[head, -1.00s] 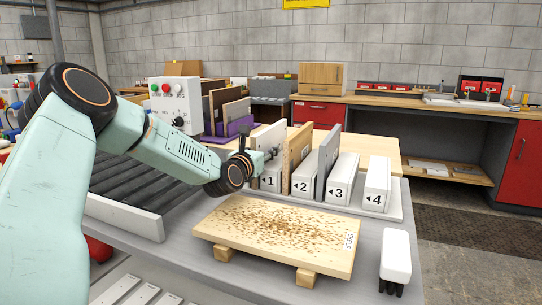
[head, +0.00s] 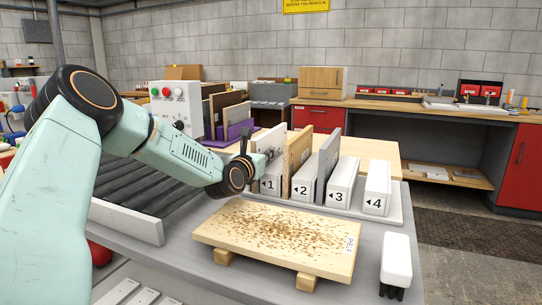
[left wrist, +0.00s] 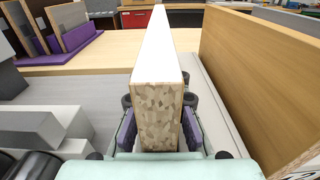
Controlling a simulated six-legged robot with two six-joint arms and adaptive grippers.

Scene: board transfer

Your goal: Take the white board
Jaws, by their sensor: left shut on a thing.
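The white board (head: 267,139) stands upright on edge in the slot marked 1 of the rack (head: 397,213). My left gripper (head: 271,156) is shut on its near end. In the left wrist view, the white board (left wrist: 160,75) shows its white top edge and speckled chipboard end. There my left gripper (left wrist: 158,130) has one purple-padded finger on each side of the end. The board's lower part is hidden by the slot block and my gripper. My right gripper is not in view.
A wooden board (head: 298,150) and a grey board (head: 328,155) stand close to the right in the rack. A speckled board (head: 280,237) lies on wooden blocks in front. A white brush (head: 397,258) stands at the right. Rollers (head: 150,195) lie left.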

